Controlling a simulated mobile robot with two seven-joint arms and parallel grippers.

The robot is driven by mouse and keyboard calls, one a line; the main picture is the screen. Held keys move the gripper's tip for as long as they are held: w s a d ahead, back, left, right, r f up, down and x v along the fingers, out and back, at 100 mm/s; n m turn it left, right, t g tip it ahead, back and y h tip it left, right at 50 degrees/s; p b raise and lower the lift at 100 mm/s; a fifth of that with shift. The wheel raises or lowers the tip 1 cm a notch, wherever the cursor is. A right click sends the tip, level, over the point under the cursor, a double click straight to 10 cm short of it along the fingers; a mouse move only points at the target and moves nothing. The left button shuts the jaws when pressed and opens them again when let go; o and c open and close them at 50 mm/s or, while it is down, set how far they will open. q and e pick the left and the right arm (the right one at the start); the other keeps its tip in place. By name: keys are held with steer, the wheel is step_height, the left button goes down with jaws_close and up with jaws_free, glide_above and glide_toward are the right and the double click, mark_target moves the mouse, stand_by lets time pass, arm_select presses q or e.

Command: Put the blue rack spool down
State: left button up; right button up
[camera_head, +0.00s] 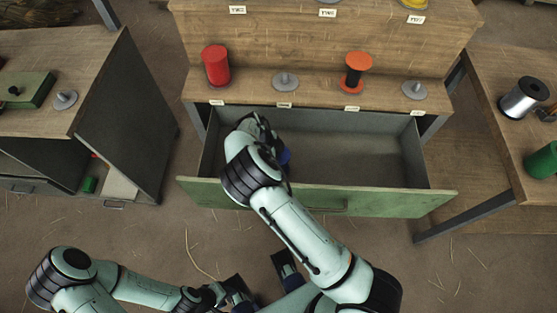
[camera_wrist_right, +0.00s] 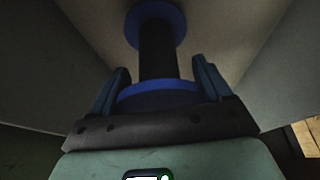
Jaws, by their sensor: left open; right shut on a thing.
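The blue spool (camera_wrist_right: 158,98) has blue flanges and a dark core. In the right wrist view it sits between the two fingers of my right gripper (camera_wrist_right: 161,70), which is shut on it. In the head view only a bit of the blue spool (camera_head: 285,156) shows beside my right wrist, inside the open drawer (camera_head: 318,199). My arm hides most of the spool and the right fingers there. Whether the spool touches the drawer floor I cannot tell. My left gripper (camera_head: 262,279) is open and empty, low in front of the drawer.
On the rack shelf above the drawer stand a red spool (camera_head: 215,66), an orange spool (camera_head: 355,72) and bare grey pegs (camera_head: 285,81) (camera_head: 414,90). The drawer's right part is empty. A side table at right holds a silver spool (camera_head: 523,98) and a green spool (camera_head: 543,161).

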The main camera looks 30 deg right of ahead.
steer(key=shift+f, duration=0.85)
steer(key=o, duration=1)
steer(key=shift+f, duration=0.1)
steer(key=shift+o, duration=0.2)
steer(key=p+v, duration=0.1)
steer(key=v, duration=1.1)
steer(key=shift+d, duration=0.1)
